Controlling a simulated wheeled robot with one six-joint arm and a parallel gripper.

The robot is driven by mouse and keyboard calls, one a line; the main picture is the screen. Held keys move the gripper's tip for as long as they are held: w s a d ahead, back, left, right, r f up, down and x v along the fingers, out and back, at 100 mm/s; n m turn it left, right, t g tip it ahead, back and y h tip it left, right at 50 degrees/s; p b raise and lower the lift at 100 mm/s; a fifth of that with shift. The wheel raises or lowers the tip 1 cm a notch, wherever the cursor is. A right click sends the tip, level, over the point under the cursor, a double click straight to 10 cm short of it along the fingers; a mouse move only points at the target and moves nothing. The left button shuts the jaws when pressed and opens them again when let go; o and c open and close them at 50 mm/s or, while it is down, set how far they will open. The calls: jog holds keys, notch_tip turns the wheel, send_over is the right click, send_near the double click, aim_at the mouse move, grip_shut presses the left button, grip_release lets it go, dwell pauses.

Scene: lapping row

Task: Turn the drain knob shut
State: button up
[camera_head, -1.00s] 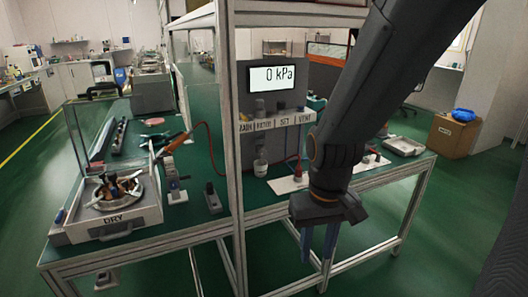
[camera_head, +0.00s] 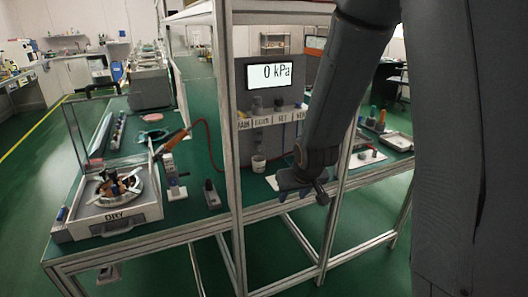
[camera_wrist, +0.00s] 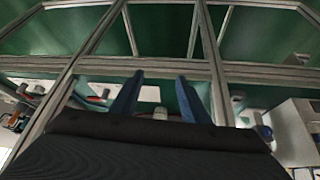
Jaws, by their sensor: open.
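I cannot make out a drain knob for certain. A small grey fitting (camera_head: 107,273) hangs under the front left of the bench, too small to identify. A row of labels (camera_head: 270,120) runs below the pressure display (camera_head: 269,75), which reads 0 kPa. The far-left label is hard to read. My gripper (camera_wrist: 160,76) shows two blue fingers, apart and with nothing between them, in the wrist view. In the head view my gripper (camera_head: 303,185) is in front of the bench's front edge, right of the upright post. Its fingers are hidden there.
The aluminium post (camera_head: 228,150) and bench frame (camera_head: 190,240) stand near the arm. A lapping machine (camera_head: 110,220) marked DRY sits on the bench's left, with a grey box-like fitting (camera_head: 211,195) to its right. Green floor (camera_head: 30,220) is open at left.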

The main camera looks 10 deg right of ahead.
jog(key=w+t+y+p, duration=0.1)
jog(key=w+t, duration=0.3)
jog(key=w, duration=0.8)
jog(key=n+t+y+p, duration=0.2)
jog(key=t+y+p, duration=0.1)
jog(key=t, duration=0.5)
send_near(262, 151)
jog(key=p+x, duration=0.1)
jog(key=x, duration=0.7)
jog(key=shift+r, duration=0.15)
grip_shut()
